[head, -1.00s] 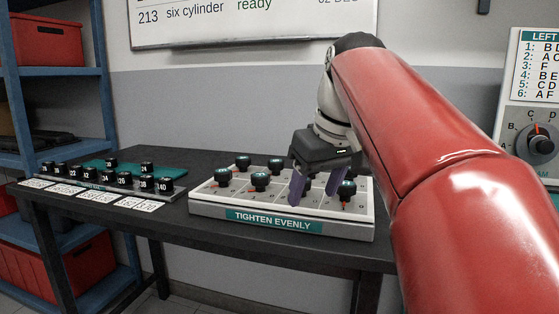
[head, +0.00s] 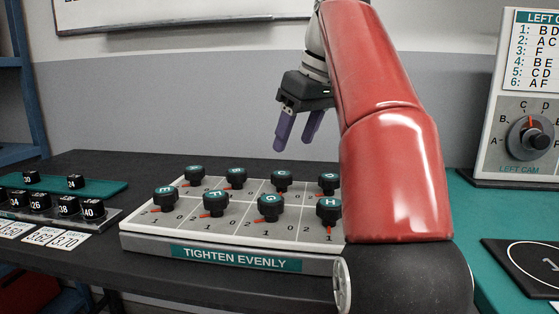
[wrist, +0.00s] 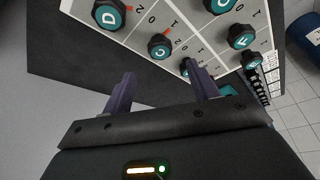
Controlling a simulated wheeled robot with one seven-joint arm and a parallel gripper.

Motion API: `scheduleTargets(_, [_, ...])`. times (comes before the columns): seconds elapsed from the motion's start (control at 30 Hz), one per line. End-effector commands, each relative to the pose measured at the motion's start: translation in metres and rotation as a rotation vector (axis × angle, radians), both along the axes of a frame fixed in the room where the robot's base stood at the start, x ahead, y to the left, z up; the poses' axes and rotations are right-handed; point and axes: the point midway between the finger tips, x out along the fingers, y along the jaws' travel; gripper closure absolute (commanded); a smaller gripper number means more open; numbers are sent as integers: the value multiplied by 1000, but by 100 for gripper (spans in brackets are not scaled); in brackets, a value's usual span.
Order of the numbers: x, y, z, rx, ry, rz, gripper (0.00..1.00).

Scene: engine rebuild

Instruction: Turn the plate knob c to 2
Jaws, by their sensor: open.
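The plate (head: 150,229) is a pale board with rows of black knobs, marked 0, 1 and 2. Knob C (head: 282,180) is in its back row, with a teal lettered cap and a red pointer. In the wrist view knob C (wrist: 160,51) shows between and beyond my fingers, its pointer towards the printed digits; I cannot tell exactly which number it marks. My gripper (head: 293,144) is open and empty, above and behind the back row, apart from every knob. Its purple fingers also show in the wrist view (wrist: 164,80).
Neighbouring knobs D (wrist: 108,15) and B (wrist: 186,66) stand close on either side of knob C. Knob G (head: 270,207) is in front. Black numbered pieces (head: 68,206) stand at left. A cam dial panel (head: 530,135) stands at right.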

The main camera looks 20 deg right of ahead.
Motion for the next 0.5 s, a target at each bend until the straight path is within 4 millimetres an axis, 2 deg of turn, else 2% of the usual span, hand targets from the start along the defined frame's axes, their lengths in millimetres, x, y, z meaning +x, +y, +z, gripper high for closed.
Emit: scheduleTargets(0.5, [23, 10, -65, 0, 1, 0, 41])
